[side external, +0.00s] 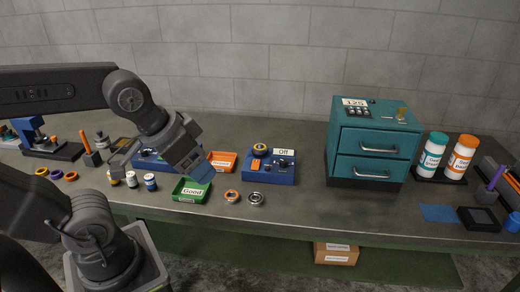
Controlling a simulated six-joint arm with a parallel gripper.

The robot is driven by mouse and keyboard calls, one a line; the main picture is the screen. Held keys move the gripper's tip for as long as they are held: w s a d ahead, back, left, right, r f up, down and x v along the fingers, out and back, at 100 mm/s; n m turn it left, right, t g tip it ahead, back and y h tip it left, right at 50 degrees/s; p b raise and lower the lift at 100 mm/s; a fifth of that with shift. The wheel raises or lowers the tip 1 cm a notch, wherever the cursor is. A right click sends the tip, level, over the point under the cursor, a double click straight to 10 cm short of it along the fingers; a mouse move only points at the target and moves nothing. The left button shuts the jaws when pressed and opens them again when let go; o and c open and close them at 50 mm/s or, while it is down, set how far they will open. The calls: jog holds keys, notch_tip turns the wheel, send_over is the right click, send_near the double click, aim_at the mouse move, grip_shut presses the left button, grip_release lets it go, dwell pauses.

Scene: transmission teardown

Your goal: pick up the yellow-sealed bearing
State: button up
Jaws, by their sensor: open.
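A ring with an orange seal (231,196) lies right of the tray, beside a plain metal bearing (255,199). At the far left lie a yellowish ring (42,171), a purple ring (56,174) and an orange ring (71,176). I cannot tell for sure which ring is the yellow-sealed bearing.
An orange tray (222,163) and a blue control box (271,168) stand behind. Small cylinders (150,182) stand left of the green tray. A teal drawer cabinet (375,145) and two bottles (447,157) stand at right. Bare bench (330,212) lies in front of the cabinet.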

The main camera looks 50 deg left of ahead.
jog(key=w+a+r+n+g, duration=0.1)
jog(key=w+a+r+n, duration=0.25)
jog(key=w, duration=0.55)
jog(key=n+g, duration=0.5)
jog(key=n, duration=1)
send_over(261, 146)
notch_tip(261, 146, down, 11)
jog(key=shift+m, duration=0.25)
jog(key=f, duration=0.8)
jog(key=shift+s+d+f, duration=0.2)
jog(key=shift+f, duration=0.15)
jog(key=shift+w+a+f, duration=0.1)
jog(key=shift+f, duration=1.25)
jog(key=shift+w+a+f, duration=0.1)
jog(key=shift+f, duration=1.2)
jog(key=shift+c, duration=0.3)
jog(key=shift+r, duration=0.1)
jog(key=c, duration=0.7)
